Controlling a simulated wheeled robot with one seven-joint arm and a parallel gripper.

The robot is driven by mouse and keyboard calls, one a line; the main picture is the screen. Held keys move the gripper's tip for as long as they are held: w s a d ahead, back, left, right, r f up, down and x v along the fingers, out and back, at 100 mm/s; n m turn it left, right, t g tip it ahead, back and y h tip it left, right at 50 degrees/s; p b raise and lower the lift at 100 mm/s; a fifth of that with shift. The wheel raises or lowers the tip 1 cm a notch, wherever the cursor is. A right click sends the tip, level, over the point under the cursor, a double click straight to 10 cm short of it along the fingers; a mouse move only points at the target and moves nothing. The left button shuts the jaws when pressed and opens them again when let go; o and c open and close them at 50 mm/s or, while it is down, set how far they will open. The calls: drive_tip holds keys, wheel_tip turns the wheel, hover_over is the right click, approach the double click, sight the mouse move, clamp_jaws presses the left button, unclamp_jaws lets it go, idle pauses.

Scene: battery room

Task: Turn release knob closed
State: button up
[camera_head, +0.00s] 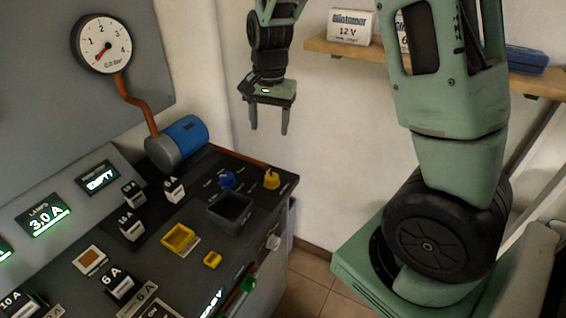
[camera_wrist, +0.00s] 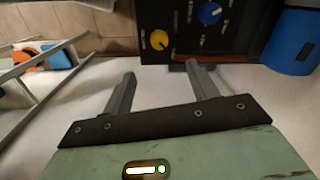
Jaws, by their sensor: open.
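The console top has a yellow knob (camera_head: 271,180) near its back right corner and a blue knob (camera_head: 227,180) to the left of it. A pale knob (camera_head: 273,241) sits on the console's front face. The labels are too small to read, so I cannot tell which is the release knob. My gripper (camera_head: 269,130) is open and empty, pointing down above the back right of the console. In the wrist view the gripper (camera_wrist: 161,70) has the yellow knob (camera_wrist: 159,40) beyond its fingertips and the blue knob (camera_wrist: 210,14) farther right. Neither is touched.
A dark open bin (camera_head: 231,209) and yellow tray (camera_head: 178,239) are on the console. A wall shelf (camera_head: 385,52) holds boxes. Floor shows right of the console.

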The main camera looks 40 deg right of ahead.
drive_tip(key=d, duration=0.1)
approach(272, 177)
drive_tip(key=f, duration=0.4)
drive_tip(key=f+p, duration=0.1)
drive_tip(key=f, duration=0.4)
drive_tip(key=shift+w, duration=0.2)
drive_tip(key=shift+r, duration=0.1)
drive_tip(key=c, duration=1)
